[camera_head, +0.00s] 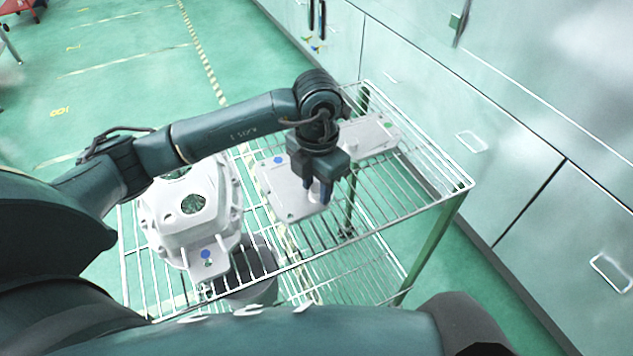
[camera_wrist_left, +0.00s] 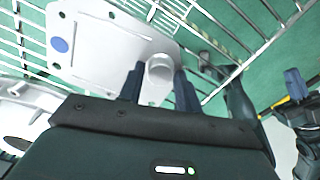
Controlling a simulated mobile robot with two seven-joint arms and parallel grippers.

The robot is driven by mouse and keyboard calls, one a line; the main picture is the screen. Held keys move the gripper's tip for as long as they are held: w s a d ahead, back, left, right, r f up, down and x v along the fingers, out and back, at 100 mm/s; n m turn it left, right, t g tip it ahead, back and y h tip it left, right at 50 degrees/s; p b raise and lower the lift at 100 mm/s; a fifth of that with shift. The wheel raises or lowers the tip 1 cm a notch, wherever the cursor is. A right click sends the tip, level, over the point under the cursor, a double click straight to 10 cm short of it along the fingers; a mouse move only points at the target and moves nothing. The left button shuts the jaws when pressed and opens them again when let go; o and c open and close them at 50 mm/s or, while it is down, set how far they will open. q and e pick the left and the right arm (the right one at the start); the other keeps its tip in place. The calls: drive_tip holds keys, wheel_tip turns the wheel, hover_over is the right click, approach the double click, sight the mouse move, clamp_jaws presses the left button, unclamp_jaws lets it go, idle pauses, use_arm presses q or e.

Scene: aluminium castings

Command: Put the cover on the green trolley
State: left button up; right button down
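The cover (camera_head: 287,196) is a flat pale metal plate with a blue dot and a round boss, over the wire shelf of the green-legged trolley (camera_head: 436,245). My left gripper (camera_head: 317,192) points down at its right part. In the left wrist view, the fingers (camera_wrist_left: 160,88) stand closely on both sides of the boss on the cover (camera_wrist_left: 95,45) and appear shut on it. I cannot tell whether the plate touches the shelf. What appears to be my right gripper (camera_wrist_left: 294,85) shows at the right edge of that view, its opening unclear.
A large pale housing casting (camera_head: 190,215) stands on the left of the shelf. Another pale casting (camera_head: 368,137) lies at the back right, partly behind my arm. A dark round container (camera_head: 255,285) shows below the wires. Pale cabinets (camera_head: 520,130) line the right side.

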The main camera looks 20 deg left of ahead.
use_arm(q)
drive_tip(key=shift+o, duration=1.3)
drive_tip(key=shift+r, duration=0.15)
drive_tip(key=shift+r, duration=0.25)
wheel_tip(320, 180, up, 12)
drive_tip(key=shift+f, duration=0.2)
